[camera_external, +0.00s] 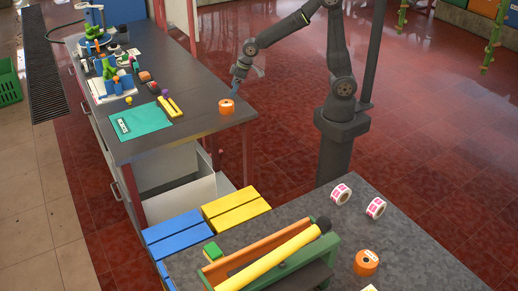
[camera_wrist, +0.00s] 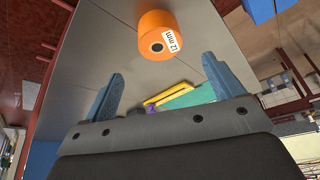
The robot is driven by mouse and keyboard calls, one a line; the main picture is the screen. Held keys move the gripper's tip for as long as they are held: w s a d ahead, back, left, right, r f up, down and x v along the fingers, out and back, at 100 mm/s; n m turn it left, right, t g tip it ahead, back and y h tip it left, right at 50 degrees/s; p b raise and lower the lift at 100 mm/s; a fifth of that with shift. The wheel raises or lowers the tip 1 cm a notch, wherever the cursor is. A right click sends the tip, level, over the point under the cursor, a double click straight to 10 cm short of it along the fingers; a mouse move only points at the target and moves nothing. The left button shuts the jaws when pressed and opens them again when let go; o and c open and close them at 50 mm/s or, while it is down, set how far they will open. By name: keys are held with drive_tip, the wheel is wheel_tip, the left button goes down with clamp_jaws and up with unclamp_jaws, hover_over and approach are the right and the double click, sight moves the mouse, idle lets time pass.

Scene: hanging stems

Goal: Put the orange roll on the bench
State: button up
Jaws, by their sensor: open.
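An orange roll (camera_external: 227,107) stands on the grey bench (camera_external: 195,118), near its right end. In the wrist view the same orange roll (camera_wrist: 160,35) shows a white "12 mm" label and a dark core, just past the fingertips. My gripper (camera_external: 247,80) is above and beside this roll, apart from it. In the wrist view my gripper (camera_wrist: 162,67) has its two blue fingers spread wide with nothing between them. A second orange roll (camera_external: 366,262) with a white label sits on the dark front table (camera_external: 420,250).
On the bench lie a teal mat (camera_external: 140,122), yellow bars (camera_external: 171,106) and several small coloured items towards the far end. Two white-and-pink rolls (camera_external: 341,194) (camera_external: 376,207) and a green-framed rack (camera_external: 275,262) are on the front table. The bench around the orange roll is clear.

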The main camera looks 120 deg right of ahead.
sight(227, 103)
drive_tip(key=shift+v, duration=0.85)
drive_tip(key=x, duration=1.2)
drive_tip(key=shift+f, duration=0.15)
drive_tip(key=shift+s+r, duration=0.1)
drive_tip(key=shift+r, duration=0.2)
